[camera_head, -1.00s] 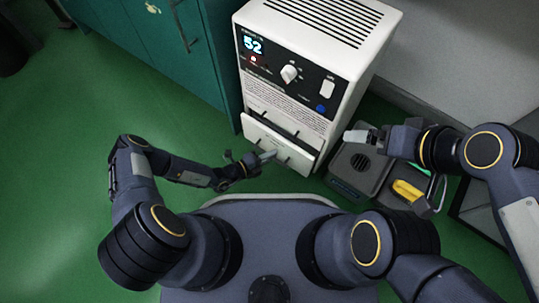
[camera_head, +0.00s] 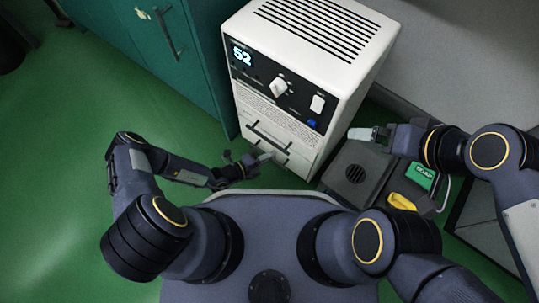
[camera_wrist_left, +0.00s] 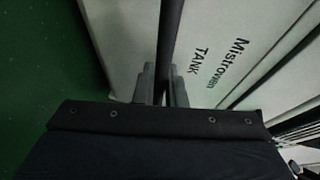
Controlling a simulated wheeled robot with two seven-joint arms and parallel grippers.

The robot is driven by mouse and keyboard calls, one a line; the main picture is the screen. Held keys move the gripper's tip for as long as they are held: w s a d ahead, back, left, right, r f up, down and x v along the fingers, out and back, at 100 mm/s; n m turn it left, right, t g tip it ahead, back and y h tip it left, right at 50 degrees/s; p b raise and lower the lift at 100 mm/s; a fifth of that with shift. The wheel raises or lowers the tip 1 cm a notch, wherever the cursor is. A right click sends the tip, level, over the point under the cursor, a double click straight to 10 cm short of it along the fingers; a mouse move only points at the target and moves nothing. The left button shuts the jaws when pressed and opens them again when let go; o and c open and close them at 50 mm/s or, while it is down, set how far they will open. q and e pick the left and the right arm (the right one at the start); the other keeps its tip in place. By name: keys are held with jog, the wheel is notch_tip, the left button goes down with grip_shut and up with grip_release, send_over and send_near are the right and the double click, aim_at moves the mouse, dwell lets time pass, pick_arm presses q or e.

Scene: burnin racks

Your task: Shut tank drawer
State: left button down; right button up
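The tank drawer (camera_head: 298,163) is the lowest front panel of the white machine (camera_head: 330,70). In the head view it looks about flush with the front. The left wrist view shows its pale front, lettered "TANK" (camera_wrist_left: 203,61), with a dark seam beside it. My left gripper (camera_head: 268,157) is at the drawer's front. In the left wrist view its fingers (camera_wrist_left: 166,87) sit close on both sides of the dark bar handle (camera_wrist_left: 170,40), apparently gripping it. My right gripper (camera_head: 368,133) is right of the machine, away from the drawer; its finger gap is unclear.
A grey unit (camera_head: 350,178) stands on the floor right of the machine, below my right gripper. A teal cabinet (camera_head: 165,45) stands left of the machine. Green floor (camera_head: 60,180) is clear at left.

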pick_arm(q)
jog(key=c, duration=1.6)
grip_release()
jog(key=shift+w, duration=0.2)
jog(key=shift+o, duration=0.5)
jog(key=shift+d+r, duration=0.1)
jog(key=shift+r, duration=0.1)
jog(key=shift+s+a, duration=0.15)
jog(key=shift+a, duration=0.15)
jog(key=f+p+v, duration=0.1)
jog(key=p+v, duration=0.1)
jog(key=v, duration=0.5)
jog(key=shift+s+a+r, duration=0.15)
jog(key=shift+r, duration=0.1)
